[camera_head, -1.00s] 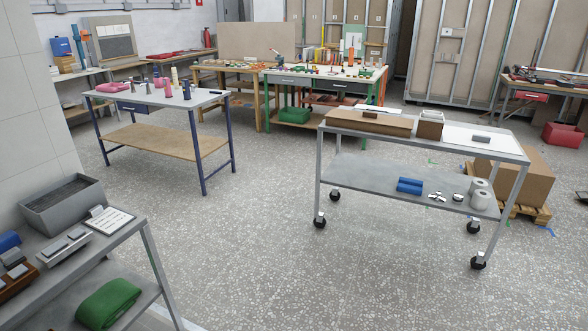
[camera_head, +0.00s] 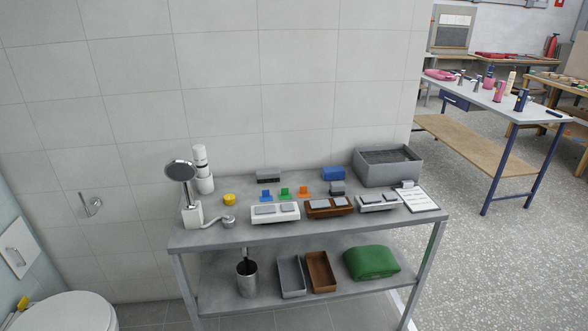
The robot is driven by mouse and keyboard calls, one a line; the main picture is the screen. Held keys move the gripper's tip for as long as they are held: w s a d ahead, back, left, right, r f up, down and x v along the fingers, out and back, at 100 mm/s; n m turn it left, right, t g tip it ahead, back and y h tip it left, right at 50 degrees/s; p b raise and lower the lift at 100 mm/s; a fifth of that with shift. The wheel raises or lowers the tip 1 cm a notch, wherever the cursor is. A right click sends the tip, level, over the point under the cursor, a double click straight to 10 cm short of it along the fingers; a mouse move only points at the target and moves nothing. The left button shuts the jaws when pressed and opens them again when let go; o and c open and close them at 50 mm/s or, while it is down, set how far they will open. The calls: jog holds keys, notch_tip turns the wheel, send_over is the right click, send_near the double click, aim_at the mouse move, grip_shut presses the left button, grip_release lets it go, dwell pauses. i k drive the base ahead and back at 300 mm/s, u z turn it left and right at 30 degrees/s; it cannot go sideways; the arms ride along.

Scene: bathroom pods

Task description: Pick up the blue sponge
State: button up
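A blue block that looks like the blue sponge (camera_head: 333,174) lies near the back edge of the grey table (camera_head: 200,240), against the tiled wall. It is just left of a grey bin (camera_head: 389,175). A smaller blue piece (camera_head: 266,196) stands farther left, beside a green piece (camera_head: 285,193) and an orange piece (camera_head: 305,192). My gripper is not in view.
White, brown and grey trays (camera_head: 275,212) line the front of the table. A shower head (camera_head: 181,172) stands at its left end. A green towel (camera_head: 371,262) lies on the lower shelf. A toilet (camera_head: 65,313) is at lower left; floor at right is open.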

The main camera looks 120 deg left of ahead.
aim_at(336, 172)
jog(key=u, duration=0.05)
jog(key=k, duration=0.9)
jog(key=u, duration=3.3)
